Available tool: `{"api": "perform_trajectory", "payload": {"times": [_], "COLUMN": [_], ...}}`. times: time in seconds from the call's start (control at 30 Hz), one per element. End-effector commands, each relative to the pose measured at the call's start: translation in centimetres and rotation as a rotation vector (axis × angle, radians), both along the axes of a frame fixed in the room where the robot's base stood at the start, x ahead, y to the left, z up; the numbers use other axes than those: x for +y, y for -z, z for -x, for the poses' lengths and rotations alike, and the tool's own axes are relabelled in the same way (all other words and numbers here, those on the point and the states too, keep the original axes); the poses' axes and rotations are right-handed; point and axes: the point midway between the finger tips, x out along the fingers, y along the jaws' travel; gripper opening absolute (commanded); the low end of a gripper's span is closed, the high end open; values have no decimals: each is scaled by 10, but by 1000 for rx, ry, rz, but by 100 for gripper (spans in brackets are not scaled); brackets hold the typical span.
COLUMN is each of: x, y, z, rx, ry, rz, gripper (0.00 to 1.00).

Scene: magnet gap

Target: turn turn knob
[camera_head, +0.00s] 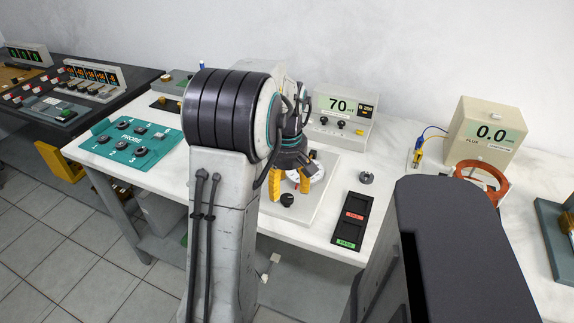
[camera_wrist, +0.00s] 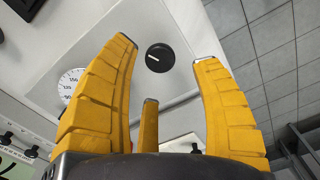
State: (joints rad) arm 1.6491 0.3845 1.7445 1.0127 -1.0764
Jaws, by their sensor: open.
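A round black knob (camera_head: 287,200) with a white pointer line sits on a pale plate at the front of the white table. In the wrist view the knob (camera_wrist: 160,58) lies beyond my fingertips, in the space between them, with a gap on both sides. My gripper (camera_head: 290,182) has yellow fingers, spread open and empty, pointing down just behind the knob in the head view. In the wrist view my gripper (camera_wrist: 165,52) shows its fingers apart. A white dial (camera_head: 318,172) with numbers is beside the knob, partly hidden by a finger.
A display box reading 70 (camera_head: 342,107) stands behind. A black tray with red and green labels (camera_head: 352,220) lies right of the plate, near a small metal knob (camera_head: 366,177). A teal PROBE board (camera_head: 130,140) is at left. A flux meter (camera_head: 485,135) and copper ring (camera_head: 482,184) are at right.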

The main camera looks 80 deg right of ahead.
Motion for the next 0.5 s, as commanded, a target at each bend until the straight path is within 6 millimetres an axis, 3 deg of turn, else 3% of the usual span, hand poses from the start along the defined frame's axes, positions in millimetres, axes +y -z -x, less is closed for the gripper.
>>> {"api": "perform_trajectory", "payload": {"times": [0.2, 0.5], "x": [-1, 0], "y": [-38, -70], "z": [0, 0], "rx": [0, 0], "ry": [0, 0], "rz": [4, 0], "gripper": [59, 59]}}
